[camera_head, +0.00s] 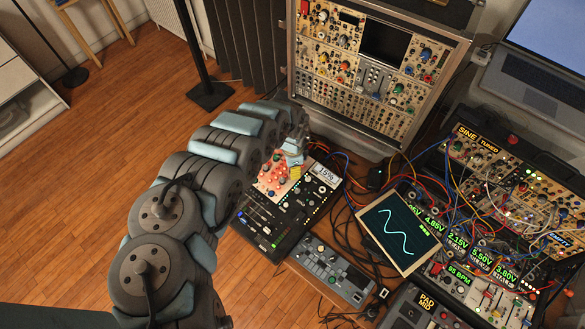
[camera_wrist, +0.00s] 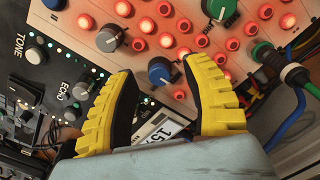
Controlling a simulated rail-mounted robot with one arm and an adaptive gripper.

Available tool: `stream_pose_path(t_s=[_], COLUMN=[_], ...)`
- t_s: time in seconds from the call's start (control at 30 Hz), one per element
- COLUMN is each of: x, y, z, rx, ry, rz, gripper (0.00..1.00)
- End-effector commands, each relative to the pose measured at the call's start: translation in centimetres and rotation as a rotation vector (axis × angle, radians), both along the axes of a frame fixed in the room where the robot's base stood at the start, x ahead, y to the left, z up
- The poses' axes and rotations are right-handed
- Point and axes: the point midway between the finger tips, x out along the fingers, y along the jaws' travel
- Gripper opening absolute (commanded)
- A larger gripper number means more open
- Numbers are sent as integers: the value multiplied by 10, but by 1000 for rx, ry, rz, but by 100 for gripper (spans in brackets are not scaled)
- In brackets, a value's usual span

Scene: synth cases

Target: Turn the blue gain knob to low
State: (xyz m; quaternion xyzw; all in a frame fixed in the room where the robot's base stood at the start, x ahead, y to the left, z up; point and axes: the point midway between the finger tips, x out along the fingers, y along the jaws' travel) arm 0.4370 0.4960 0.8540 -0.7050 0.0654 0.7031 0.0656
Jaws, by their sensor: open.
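In the wrist view a blue knob (camera_wrist: 160,71) sits on the pale panel among lit red buttons, between the tips of my gripper (camera_wrist: 157,76). The two yellow ribbed fingers are apart, one on each side of the knob; contact is not clear. A gain label is not readable, and the knob's pointer setting is hard to make out. A small display (camera_wrist: 163,134), partly behind the fingers, shows a number starting with 15; in the head view the display (camera_head: 326,174) reads 15%. In the head view my gripper (camera_head: 293,165) is over the red-button panel and hides the knob.
Cables and plugs (camera_wrist: 290,75) crowd the right. A black mixer (camera_head: 262,222), a tilted screen (camera_head: 398,230) and a tall synth case (camera_head: 375,75) surround the panel in the head view.

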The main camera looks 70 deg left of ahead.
Motion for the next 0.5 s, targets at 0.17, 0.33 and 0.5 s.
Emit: stream_pose_path(t_s=[0.17,0.33,0.5], x=[-1,-1,-2], y=[0,0,0], z=[-7,-8,-8], rx=[0,1,1], ry=[2,3,3], rz=[0,0,1], gripper=[49,49,49])
